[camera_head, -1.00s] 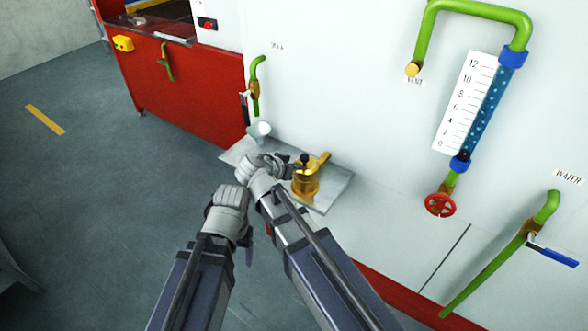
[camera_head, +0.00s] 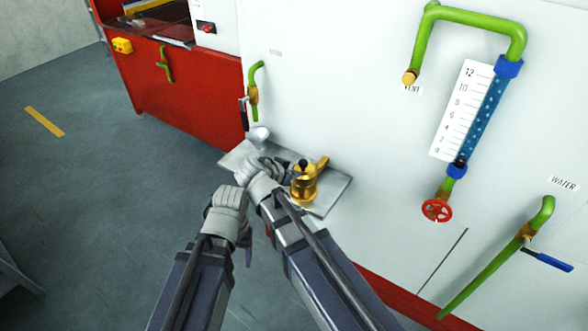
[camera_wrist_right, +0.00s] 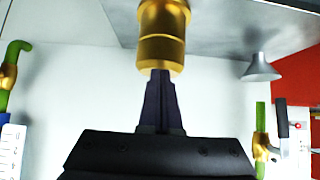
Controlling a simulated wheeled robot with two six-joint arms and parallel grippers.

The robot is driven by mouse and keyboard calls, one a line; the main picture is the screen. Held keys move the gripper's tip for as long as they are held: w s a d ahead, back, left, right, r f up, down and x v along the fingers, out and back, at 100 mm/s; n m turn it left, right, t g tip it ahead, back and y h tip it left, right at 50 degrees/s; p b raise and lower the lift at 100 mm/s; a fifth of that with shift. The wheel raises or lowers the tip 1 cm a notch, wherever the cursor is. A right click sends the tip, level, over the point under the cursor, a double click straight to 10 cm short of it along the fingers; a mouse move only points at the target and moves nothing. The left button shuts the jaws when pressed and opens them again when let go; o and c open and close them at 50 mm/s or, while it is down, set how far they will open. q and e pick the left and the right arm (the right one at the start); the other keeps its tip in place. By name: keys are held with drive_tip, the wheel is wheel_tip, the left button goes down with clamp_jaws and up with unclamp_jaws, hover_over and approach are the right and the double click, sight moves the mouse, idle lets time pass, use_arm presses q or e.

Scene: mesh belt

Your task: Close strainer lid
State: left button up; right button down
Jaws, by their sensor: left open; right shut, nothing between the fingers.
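The brass strainer (camera_head: 305,189) stands on a grey metal shelf against the white wall. It has a dark knob on top and a brass branch at its upper right. I cannot tell from here whether its lid is open or shut. My right gripper (camera_head: 285,170) is just left of the strainer, partly hidden by its own wrist. In the right wrist view its dark fingers (camera_wrist_right: 160,78) are shut and empty, their tips at the end of the brass body (camera_wrist_right: 161,40). My left gripper (camera_head: 240,235) is lower left, away from the strainer; its fingers are mostly hidden.
A grey funnel-shaped piece (camera_head: 259,134) is at the shelf's (camera_head: 329,197) far left end. Green pipes, a level gauge (camera_head: 462,112) and a red handwheel (camera_head: 437,210) are on the wall to the right. A red cabinet (camera_head: 190,90) stands at the back left.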

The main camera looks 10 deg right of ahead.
use_arm(q)
wheel_tip(320, 180, up, 8)
drive_tip(key=p, duration=0.7)
use_arm(e)
wheel_tip(320, 180, up, 9)
drive_tip(key=shift+w+r+t+h, duration=0.15)
drive_tip(key=shift+w+t+h, duration=0.15)
drive_tip(key=shift+w, duration=0.15)
drive_tip(key=shift+d, duration=0.15)
drive_tip(key=s+d+f+n+g+y, duration=0.2)
drive_tip(key=s+f+n+g+y, duration=0.15)
drive_tip(key=s, duration=0.35)
drive_tip(key=s+d+f+n+g+y, duration=0.25)
drive_tip(key=s+f+n+y, duration=0.2)
drive_tip(key=s, duration=0.25)
drive_tip(key=s+a+n+g+h, duration=0.1)
drive_tip(key=s+a+n, duration=0.3)
drive_tip(key=a, duration=0.8)
drive_tip(key=shift+s+f+n+g+h, duration=0.3)
drive_tip(key=shift+s+f+n+g, duration=0.1)
drive_tip(key=shift+s, duration=0.85)
drive_tip(key=shift+a, duration=0.1)
